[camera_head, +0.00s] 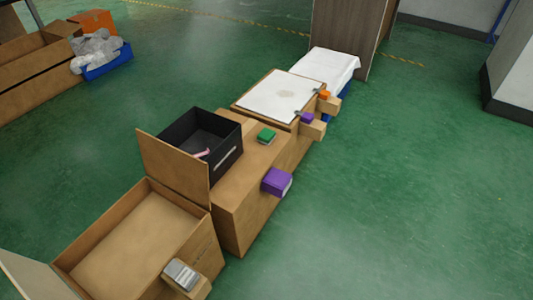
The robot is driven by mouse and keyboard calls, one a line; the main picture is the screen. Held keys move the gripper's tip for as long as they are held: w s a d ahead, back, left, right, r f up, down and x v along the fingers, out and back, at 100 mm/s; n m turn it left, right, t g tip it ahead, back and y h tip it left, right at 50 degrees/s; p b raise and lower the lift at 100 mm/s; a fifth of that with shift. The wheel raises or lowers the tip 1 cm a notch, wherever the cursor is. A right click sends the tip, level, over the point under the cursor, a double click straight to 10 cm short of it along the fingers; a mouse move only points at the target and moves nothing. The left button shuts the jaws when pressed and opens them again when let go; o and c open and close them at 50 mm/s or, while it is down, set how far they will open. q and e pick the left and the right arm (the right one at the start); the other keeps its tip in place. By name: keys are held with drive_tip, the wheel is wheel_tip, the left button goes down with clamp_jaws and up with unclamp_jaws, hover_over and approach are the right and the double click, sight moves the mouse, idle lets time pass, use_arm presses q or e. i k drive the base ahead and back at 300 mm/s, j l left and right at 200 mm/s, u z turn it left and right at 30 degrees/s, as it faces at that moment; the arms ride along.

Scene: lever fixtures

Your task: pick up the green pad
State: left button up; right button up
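The green pad (266,134) is a small green block. It lies on top of the brown cardboard box (244,205) in the middle of the picture, to the right of the black bin (226,157). Its top is uncovered and nothing touches it from above. Neither of my grippers shows in the head view.
A purple box (275,179) sits at the cardboard box's right edge. An open carton (112,253) with a grey object (181,273) on its ledge stands at lower left. A white board (279,95) with small purple and orange blocks is behind. Green floor at right is clear.

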sight(265, 135)
drive_tip(key=u, duration=0.5)
drive_tip(key=l+u, duration=0.15)
drive_tip(key=u, duration=0.85)
drive_tip(key=l+u, duration=0.15)
drive_tip(key=u, duration=0.8)
drive_tip(key=l+u, duration=0.1)
drive_tip(key=u, duration=0.4)
drive_tip(key=k+u, duration=0.1)
drive_tip(key=u, duration=0.4)
drive_tip(key=k+l+u, duration=0.1)
drive_tip(key=u, duration=0.85)
drive_tip(key=k+u, duration=0.6)
drive_tip(key=u, duration=0.15)
drive_tip(key=k+j+u, duration=0.1)
drive_tip(key=k+u, duration=0.3)
drive_tip(key=z, duration=0.95)
drive_tip(key=k+l+z, duration=0.1)
drive_tip(key=z, duration=2.45)
drive_tip(key=i, duration=0.05)
